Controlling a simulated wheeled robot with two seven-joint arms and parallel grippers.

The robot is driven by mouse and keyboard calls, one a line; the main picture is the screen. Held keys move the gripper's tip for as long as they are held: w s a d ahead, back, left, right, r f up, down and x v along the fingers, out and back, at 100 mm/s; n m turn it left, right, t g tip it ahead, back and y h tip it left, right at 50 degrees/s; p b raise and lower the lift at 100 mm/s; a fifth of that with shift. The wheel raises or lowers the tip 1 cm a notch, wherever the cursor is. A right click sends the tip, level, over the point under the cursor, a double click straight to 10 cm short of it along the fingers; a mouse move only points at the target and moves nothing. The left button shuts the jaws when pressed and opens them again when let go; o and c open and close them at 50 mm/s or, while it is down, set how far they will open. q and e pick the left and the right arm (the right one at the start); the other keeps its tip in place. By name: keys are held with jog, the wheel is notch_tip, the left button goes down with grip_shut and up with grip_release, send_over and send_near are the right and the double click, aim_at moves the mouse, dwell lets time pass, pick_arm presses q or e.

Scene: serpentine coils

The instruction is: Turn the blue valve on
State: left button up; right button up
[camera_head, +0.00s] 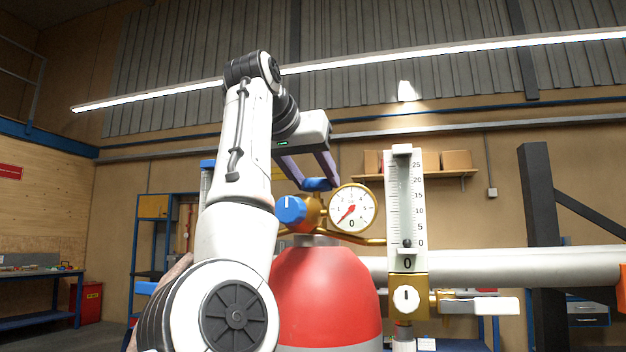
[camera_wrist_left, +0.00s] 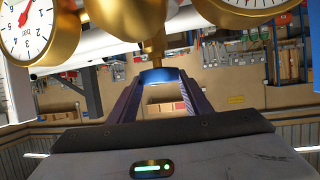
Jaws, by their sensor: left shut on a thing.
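The blue valve (camera_head: 317,185) is a small flat blue handle on top of the brass regulator, above the red gas cylinder (camera_head: 325,290). It also shows in the left wrist view (camera_wrist_left: 160,76), on a brass stem. My left gripper (camera_head: 314,174) comes from above and is shut on the blue valve, one purple finger on each side. In the left wrist view the fingers (camera_wrist_left: 162,88) flank the valve. A separate round blue knob (camera_head: 291,209) with a white mark faces forward on the regulator. My right gripper is not in view.
A round pressure gauge (camera_head: 352,208) sits close right of the valve, its needle toward lower left. A tall flow meter (camera_head: 405,200) stands further right, its float near 0. A thick white pipe (camera_head: 500,267) runs behind. Free air lies above the regulator.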

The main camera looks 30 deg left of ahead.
pick_arm(q)
jog(key=n+y, duration=0.1)
jog(key=n+y+p, duration=0.1)
jog(key=y, duration=0.1)
jog(key=shift+d+r+n+g+p, duration=0.2)
jog(key=shift+n+g+p, duration=0.1)
jog(key=shift+g, duration=0.1)
jog(key=shift+f+n+g+y+p, duration=0.1)
jog(key=shift+n+g+y+p, duration=0.25)
jog(key=shift+n+y, duration=0.15)
jog(key=shift+f, duration=0.1)
jog(key=o, duration=1.1)
jog(key=shift+c, duration=0.2)
jog(key=b+v, duration=0.1)
jog(key=v, duration=0.9)
jog(key=shift+s+d+b, duration=0.1)
jog(key=shift+d+b, duration=0.15)
jog(key=shift+b, duration=0.05)
